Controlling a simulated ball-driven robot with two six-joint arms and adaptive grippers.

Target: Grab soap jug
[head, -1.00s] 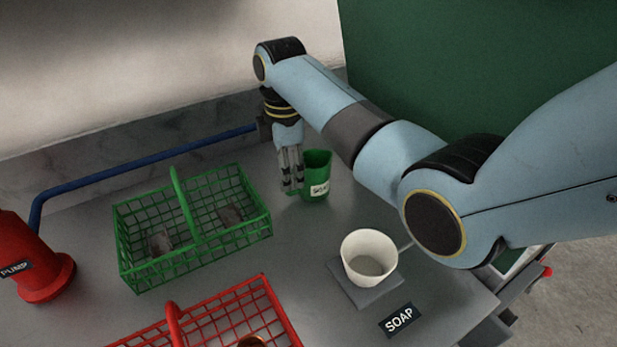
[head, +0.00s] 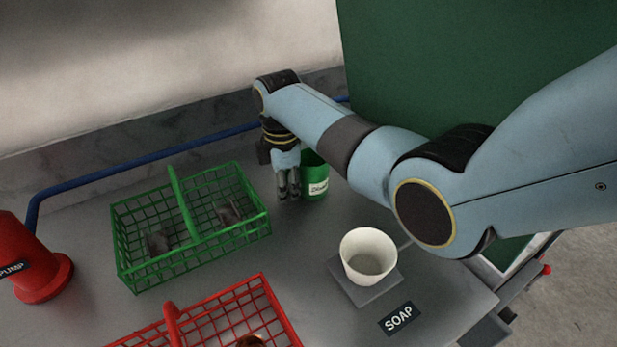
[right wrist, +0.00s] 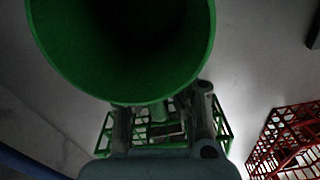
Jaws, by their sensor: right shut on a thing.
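A green jug (head: 314,180) with a white label stands at the back of the counter; the label's lettering is too small to read surely. It fills the top of the right wrist view, where I look into its dark open mouth past the green wall (right wrist: 65,65). My right gripper (head: 289,194) points down at the jug's left side, and its fingers (right wrist: 163,122) are shut on the jug there. The handle between the fingers is mostly hidden. The jug looks upright, and I cannot tell whether it touches the counter. My left gripper is out of view.
A green wire basket (head: 142,278) is left of the jug; a red wire basket (head: 281,311) is nearer. A white cup (head: 369,250) stands on a grey pad beside a SOAP plate (head: 399,318). A red pump (head: 35,262) is far left. A blue pipe (head: 100,178) runs behind.

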